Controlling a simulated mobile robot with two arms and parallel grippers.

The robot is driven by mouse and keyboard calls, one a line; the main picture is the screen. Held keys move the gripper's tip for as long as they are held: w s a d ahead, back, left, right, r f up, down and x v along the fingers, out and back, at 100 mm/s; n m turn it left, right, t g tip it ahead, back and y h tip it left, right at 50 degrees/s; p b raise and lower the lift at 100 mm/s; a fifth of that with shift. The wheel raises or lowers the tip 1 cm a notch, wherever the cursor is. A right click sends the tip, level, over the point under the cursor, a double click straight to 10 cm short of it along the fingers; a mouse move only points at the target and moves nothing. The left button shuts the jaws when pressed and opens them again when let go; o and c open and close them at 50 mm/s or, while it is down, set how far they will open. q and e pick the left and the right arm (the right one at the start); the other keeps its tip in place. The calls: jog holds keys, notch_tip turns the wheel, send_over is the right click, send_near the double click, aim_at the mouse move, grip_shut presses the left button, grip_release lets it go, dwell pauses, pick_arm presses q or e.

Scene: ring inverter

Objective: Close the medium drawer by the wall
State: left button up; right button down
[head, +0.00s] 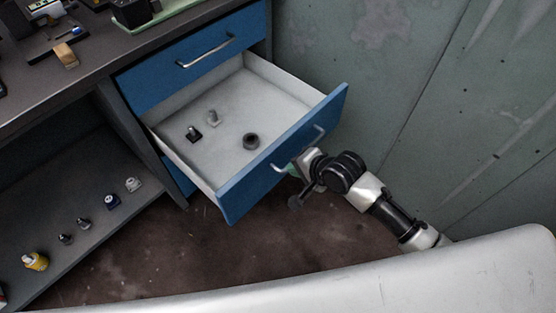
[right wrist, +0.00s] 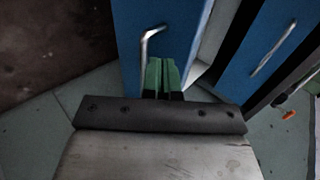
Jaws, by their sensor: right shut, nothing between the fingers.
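The medium drawer (head: 285,152) is pulled well out of the desk by the wall. It has a blue front, a silver bar handle and a pale inside. My left gripper is not in view.
A shut blue drawer (head: 195,60) sits above the open one. The green-grey wall (head: 400,70) is close on the right. An open shelf (head: 75,230) with several small parts is at the left. Brown floor (head: 190,250) lies free below the drawer.

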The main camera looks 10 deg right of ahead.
aim_at(272, 158)
jog(key=w+a+f, duration=0.1)
jog(key=w, duration=0.1)
jog(key=w+a+f+b, duration=0.1)
jog(key=w+a, duration=0.1)
jog(key=shift+f, duration=0.1)
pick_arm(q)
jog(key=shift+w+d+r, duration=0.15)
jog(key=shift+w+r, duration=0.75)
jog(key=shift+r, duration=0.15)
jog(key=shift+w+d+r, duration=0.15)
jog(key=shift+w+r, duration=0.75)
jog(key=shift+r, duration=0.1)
pick_arm(e)
jog(key=shift+w+a, duration=0.4)
jog(key=shift+w, duration=0.05)
